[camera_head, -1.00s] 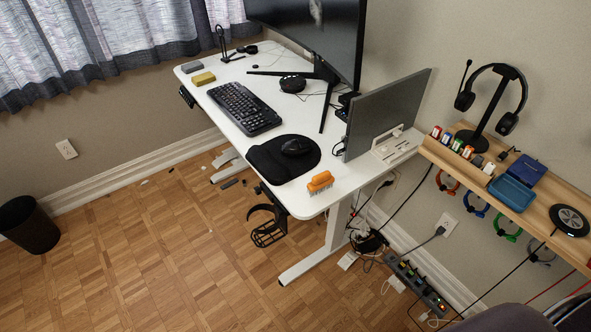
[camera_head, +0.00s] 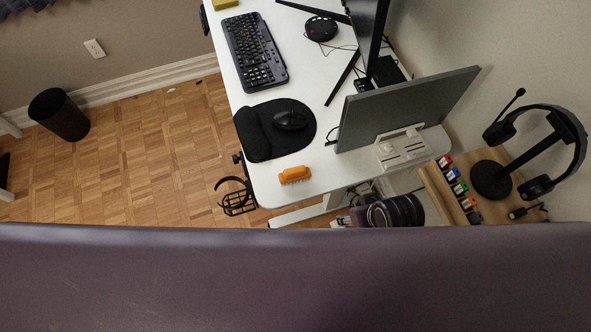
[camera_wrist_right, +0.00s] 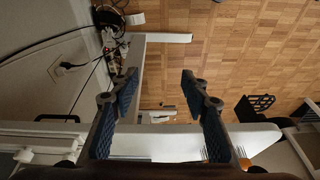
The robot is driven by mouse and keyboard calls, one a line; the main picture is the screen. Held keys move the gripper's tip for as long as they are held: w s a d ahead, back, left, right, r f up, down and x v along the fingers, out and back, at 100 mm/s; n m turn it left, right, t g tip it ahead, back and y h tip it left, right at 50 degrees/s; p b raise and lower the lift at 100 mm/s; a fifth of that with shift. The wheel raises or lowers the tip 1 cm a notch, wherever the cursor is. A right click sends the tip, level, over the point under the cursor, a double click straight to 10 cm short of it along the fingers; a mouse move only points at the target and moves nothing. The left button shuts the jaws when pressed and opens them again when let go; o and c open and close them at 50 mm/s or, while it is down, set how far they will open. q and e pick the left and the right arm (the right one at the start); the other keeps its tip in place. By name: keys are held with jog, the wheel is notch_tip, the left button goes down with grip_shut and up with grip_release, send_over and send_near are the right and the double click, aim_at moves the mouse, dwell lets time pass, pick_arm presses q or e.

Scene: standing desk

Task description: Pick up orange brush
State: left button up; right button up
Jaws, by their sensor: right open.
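The orange brush (camera_head: 295,174) lies on the white desk (camera_head: 275,188) near its front corner, in the head view, with its pale bristle side facing the front edge. In the right wrist view, small orange parts (camera_wrist_right: 243,160), probably the brush, show low and right, partly hidden by the right finger. My right gripper (camera_wrist_right: 160,85) is open and empty in the right wrist view, its two fingers spread wide above the desk edge. My left gripper is not in view.
A black mouse pad (camera_head: 262,138) with a mouse lies just behind the brush. A grey monitor (camera_head: 405,108) on a white stand is to the right. A wooden shelf (camera_head: 440,190) holds a headset stand. A black cup holder (camera_head: 236,196) hangs at the desk's left edge.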

notch_tip(320, 180, up, 8)
jog(key=a+p, duration=0.1)
jog(key=a, duration=0.2)
notch_tip(320, 180, up, 8)
jog(key=n+g+h, duration=0.1)
jog(key=n+g, duration=0.2)
jog(key=n, duration=1.4)
send_over(295, 170)
jog(key=shift+s+d+f+p, duration=0.1)
jog(key=shift+s+f+p, duration=0.05)
jog(key=shift+s+p, duration=0.15)
notch_tip(295, 170, down, 2)
jog(key=shift+w+d+f, duration=0.1)
jog(key=shift+f, duration=0.05)
jog(key=f, duration=0.1)
jog(key=f+p, duration=0.1)
jog(key=f, duration=0.2)
jog(key=shift+w+a+f+p, duration=0.15)
jog(key=shift+a+f+p, duration=0.05)
jog(key=shift+a+p, duration=0.1)
jog(key=shift+f+n, duration=0.3)
jog(key=shift+f, duration=0.2)
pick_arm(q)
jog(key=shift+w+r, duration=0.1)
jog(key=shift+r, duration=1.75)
pick_arm(e)
jog(key=c, duration=1.1)
jog(key=shift+r, duration=0.1)
jog(key=shift+c, duration=0.2)
